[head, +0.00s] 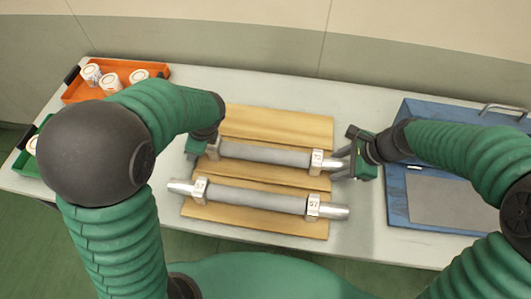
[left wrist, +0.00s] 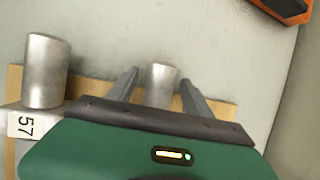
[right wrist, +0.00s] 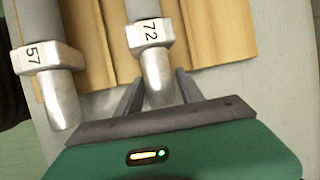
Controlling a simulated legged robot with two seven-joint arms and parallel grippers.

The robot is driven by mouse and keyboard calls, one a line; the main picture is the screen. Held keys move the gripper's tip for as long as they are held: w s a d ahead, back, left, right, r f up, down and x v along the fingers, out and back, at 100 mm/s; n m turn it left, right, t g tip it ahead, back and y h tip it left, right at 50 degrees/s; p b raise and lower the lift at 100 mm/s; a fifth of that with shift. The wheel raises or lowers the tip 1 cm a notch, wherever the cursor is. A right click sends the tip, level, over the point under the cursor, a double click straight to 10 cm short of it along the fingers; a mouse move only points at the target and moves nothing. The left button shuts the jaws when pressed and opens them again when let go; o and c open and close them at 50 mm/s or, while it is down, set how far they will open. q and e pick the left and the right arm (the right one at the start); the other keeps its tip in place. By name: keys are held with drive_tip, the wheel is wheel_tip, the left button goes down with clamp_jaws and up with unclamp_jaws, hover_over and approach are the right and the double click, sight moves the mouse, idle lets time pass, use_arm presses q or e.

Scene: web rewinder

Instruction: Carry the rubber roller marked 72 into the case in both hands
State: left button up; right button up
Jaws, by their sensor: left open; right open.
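The roller marked 72 (head: 265,155) is grey with metal journals and square end blocks, lying on the wooden rack. Its number shows in the right wrist view (right wrist: 151,32). My right gripper (head: 345,163) is open, its fingers on either side of the right journal. My left gripper (head: 203,145) is open at the left end; in the left wrist view its fingers (left wrist: 158,92) stand either side of the journal (left wrist: 160,84). Whether the fingers touch the metal cannot be told. The blue case (head: 397,200) is at the right, with a grey panel inside.
A second roller marked 57 (head: 255,198) lies parallel on the near side of the rack (head: 277,122). An orange tray (head: 120,76) with white containers stands at the far left, a green tray (head: 24,163) nearer. Bare table lies between rack and case.

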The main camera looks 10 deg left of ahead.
use_arm(q)
drive_tip(key=shift+a, duration=0.1)
drive_tip(key=c, duration=0.8)
use_arm(e)
drive_tip(key=shift+a, duration=0.1)
drive_tip(key=c, duration=0.8)
use_arm(q)
clamp_jaws()
use_arm(e)
clamp_jaws()
use_arm(q)
drive_tip(key=shift+w, duration=0.1)
use_arm(e)
drive_tip(key=shift+w+r, duration=0.1)
